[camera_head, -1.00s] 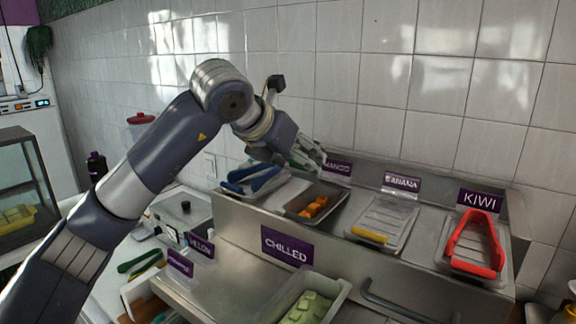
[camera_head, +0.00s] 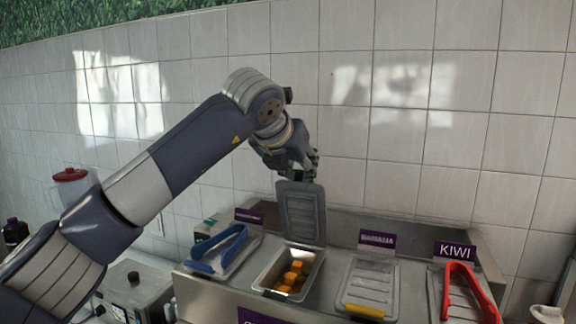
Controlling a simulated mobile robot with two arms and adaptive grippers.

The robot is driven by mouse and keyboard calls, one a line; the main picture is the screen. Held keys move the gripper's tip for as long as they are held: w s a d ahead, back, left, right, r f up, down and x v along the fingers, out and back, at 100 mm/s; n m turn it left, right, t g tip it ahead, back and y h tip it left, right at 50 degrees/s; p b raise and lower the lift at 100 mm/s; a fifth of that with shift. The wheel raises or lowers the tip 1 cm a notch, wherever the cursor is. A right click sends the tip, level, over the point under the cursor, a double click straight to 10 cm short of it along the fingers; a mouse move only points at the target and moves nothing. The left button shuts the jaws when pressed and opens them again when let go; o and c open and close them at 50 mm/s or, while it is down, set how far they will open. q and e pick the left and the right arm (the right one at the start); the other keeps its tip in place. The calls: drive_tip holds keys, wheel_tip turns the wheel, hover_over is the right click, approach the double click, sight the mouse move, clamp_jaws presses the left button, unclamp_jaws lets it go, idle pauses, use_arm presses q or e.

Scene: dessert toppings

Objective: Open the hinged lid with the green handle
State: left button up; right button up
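The hinged lid (camera_head: 302,212) is a grey panel standing nearly upright at the back of an open steel bin (camera_head: 272,267) with orange cubes (camera_head: 291,277) inside. A small patch of its green handle (camera_head: 298,176) shows at the lid's top edge, mostly hidden by my fingers. My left gripper (camera_head: 300,174) reaches in from the upper left and appears shut on this handle. My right gripper is not in view.
Blue tongs (camera_head: 218,252) lie on the bin to the left. To the right are a closed lid with a yellow handle (camera_head: 366,311) and red tongs (camera_head: 466,290) by the KIWI sign (camera_head: 455,250). The tiled wall (camera_head: 400,130) stands close behind.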

use_arm(q)
drive_tip(key=o, duration=0.6)
drive_tip(key=shift+d+f, duration=0.55)
drive_tip(key=shift+f, duration=0.1)
drive_tip(key=shift+w+f, duration=0.1)
drive_tip(key=shift+w, duration=0.15)
drive_tip(key=shift+w+a, duration=0.15)
drive_tip(key=shift+a, duration=0.4)
drive_tip(key=shift+r+p, duration=0.4)
drive_tip(key=shift+r, duration=0.2)
drive_tip(key=shift+w+r+p, duration=0.3)
drive_tip(key=shift+r+p, duration=0.4)
drive_tip(key=shift+r, duration=0.2)
drive_tip(key=shift+s+r+p, duration=0.1)
drive_tip(key=shift+r+p, duration=0.8)
drive_tip(key=shift+r, duration=0.4)
drive_tip(key=shift+w+d+r+p, duration=0.1)
drive_tip(key=shift+r+p, duration=0.25)
drive_tip(key=shift+r, duration=0.1)
drive_tip(key=shift+w+d+r+p, duration=0.1)
drive_tip(key=shift+r+p, duration=0.25)
drive_tip(key=shift+r, duration=0.05)
drive_tip(key=shift+w+d+r+p, duration=0.1)
drive_tip(key=shift+w+r+p, duration=0.05)
drive_tip(key=shift+r+p, duration=2.25)
use_arm(e)
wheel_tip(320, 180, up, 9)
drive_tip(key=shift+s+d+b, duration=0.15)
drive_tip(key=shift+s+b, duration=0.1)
drive_tip(key=shift+b, duration=0.2)
